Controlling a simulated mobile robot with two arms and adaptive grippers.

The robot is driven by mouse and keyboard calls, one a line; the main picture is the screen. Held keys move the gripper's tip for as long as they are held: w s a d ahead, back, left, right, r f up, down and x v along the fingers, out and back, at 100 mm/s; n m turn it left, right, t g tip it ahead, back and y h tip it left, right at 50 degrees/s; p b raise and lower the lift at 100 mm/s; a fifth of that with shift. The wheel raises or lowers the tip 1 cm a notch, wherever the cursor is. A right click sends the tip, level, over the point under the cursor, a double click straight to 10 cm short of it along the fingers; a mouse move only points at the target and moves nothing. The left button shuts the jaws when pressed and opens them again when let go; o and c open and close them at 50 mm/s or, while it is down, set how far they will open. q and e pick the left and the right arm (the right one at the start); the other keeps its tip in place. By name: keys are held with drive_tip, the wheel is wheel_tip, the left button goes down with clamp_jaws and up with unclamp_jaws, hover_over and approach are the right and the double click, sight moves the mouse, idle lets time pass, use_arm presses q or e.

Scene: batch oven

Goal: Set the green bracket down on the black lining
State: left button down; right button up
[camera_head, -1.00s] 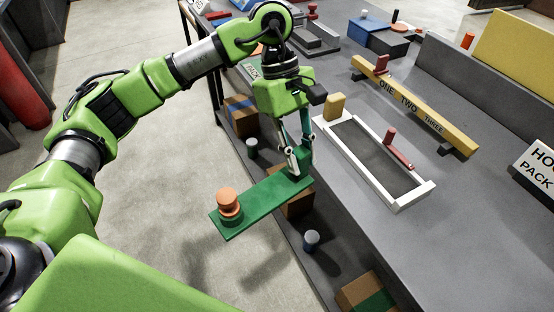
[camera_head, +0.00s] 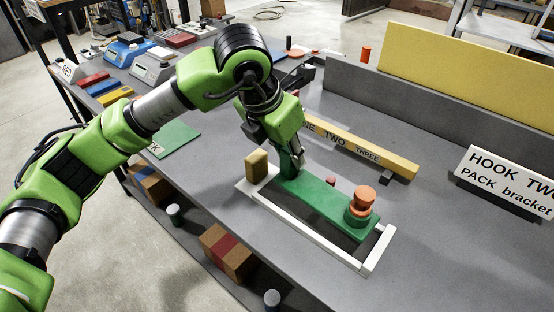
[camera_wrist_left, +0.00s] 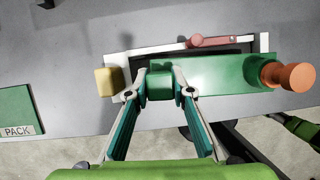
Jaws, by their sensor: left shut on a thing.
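The green bracket (camera_head: 318,203) is a long flat plate with an upright block at one end and an orange knob (camera_head: 361,202) at the other. My left gripper (camera_head: 291,165) is shut on the upright block, which also shows between the fingertips in the left wrist view (camera_wrist_left: 160,91). The plate lies lengthwise over the white-framed tray (camera_head: 318,247) and hides most of its black lining (camera_head: 364,247). A dark strip of lining shows beside the plate. I cannot tell whether the plate touches the lining.
A tan block (camera_head: 257,166) stands at the tray's left end. A red piece (camera_wrist_left: 215,42) lies along the tray's far side. A yellow beam marked ONE TWO THREE (camera_head: 360,149) is behind the tray. A HOOK TWO sign (camera_head: 508,181) stands at right.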

sight(291, 177)
use_arm(q)
drive_tip(key=shift+w+d+r+n, duration=0.25)
drive_tip(key=shift+n, duration=0.05)
drive_tip(key=shift+f+b, duration=1.3)
drive_tip(key=shift+f, duration=2.1)
use_arm(e)
drive_tip(key=shift+s+f, duration=0.1)
drive_tip(key=shift+f, duration=1.25)
use_arm(q)
drive_tip(key=shift+f+b, duration=0.55)
drive_tip(key=shift+b, duration=0.05)
use_arm(e)
drive_tip(key=shift+a+f, duration=0.1)
drive_tip(key=shift+f, duration=0.45)
use_arm(q)
drive_tip(key=c, duration=1.7)
unclamp_jaws()
drive_tip(key=v, duration=1.2)
